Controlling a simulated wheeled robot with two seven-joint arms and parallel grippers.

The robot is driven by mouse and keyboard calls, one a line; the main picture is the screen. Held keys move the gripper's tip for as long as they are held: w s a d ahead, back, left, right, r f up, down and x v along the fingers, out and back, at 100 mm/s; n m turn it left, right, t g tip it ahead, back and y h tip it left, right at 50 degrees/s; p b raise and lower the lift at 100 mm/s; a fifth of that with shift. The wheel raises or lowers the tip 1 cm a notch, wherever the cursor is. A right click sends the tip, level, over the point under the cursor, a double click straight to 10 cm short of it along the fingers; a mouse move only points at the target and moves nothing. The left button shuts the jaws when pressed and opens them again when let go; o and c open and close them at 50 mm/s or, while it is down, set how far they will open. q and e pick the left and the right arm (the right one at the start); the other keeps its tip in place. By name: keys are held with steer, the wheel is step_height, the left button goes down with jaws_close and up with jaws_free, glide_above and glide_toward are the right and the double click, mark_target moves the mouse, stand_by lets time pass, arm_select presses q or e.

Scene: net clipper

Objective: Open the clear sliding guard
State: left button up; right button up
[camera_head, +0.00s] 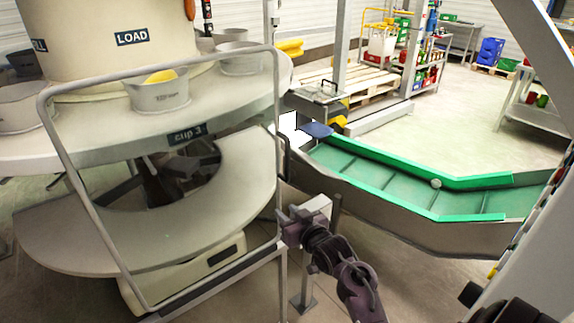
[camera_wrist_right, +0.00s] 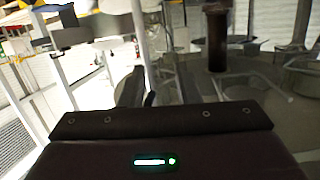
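The clear sliding guard (camera_head: 60,150) is a see-through panel in a rounded grey tube frame. It stands in front of the round carousel (camera_head: 110,152), covering its front in the head view. My right gripper (camera_head: 283,216) is at the lower part of the guard's right upright. In the right wrist view, the two dark fingers (camera_wrist_right: 160,88) look apart, with a pale upright beyond them. I cannot tell whether they touch the frame. My left gripper is not in view.
Grey tubs, one holding something yellow (camera_head: 160,76), stand on the carousel. A green-lined chute (camera_head: 400,185) lies to the right of my right arm. A pallet (camera_head: 345,80) and shelves with bins stand behind. Open floor (camera_head: 480,125) lies beyond the chute.

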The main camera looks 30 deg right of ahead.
steer(key=t+h, duration=0.1)
steer(key=t, duration=0.1)
glide_toward(289, 160)
steer(key=w, duration=0.5)
steer(key=w+p, duration=0.1)
steer(key=w, duration=0.1)
steer(key=w+d+p, duration=0.1)
steer(key=w, duration=0.1)
steer(key=shift+w+r, duration=0.1)
steer(key=shift+w, duration=0.2)
steer(key=shift+w+d, duration=0.1)
steer(key=shift+w, duration=0.4)
jaws_close()
